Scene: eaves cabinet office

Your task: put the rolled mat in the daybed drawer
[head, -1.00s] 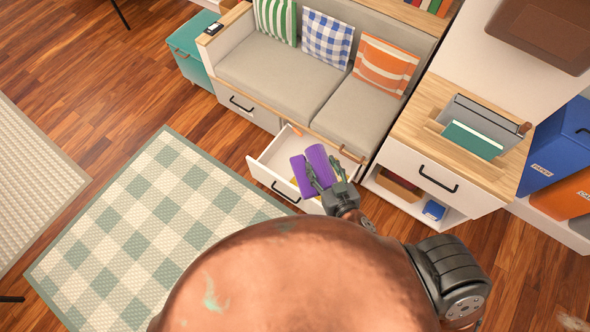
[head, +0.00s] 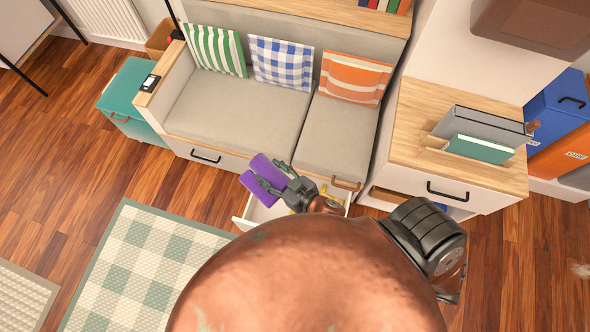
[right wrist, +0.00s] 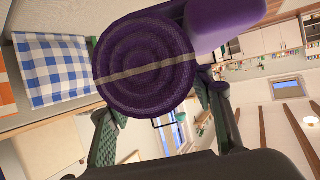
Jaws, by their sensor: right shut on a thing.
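The rolled mat (head: 254,189) is purple. In the right wrist view its spiral end (right wrist: 146,66), crossed by a pale strap, faces the camera. A second purple rounded piece (right wrist: 222,22) lies against it; I cannot tell if it belongs to the mat. My right gripper (head: 271,175) is shut on the mat, with a finger on either side. It holds the mat over the left rear part of the open daybed drawer (head: 241,224), overlapping the daybed front in the picture. My body hides much of the drawer. My left gripper is not in view.
The grey daybed (head: 240,105) stands behind, with striped and checked cushions. A wooden-topped cabinet (head: 408,130) with a file holder stands close on the right. A teal chest (head: 135,100) is at the left. A checked rug (head: 140,265) lies on the floor in front.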

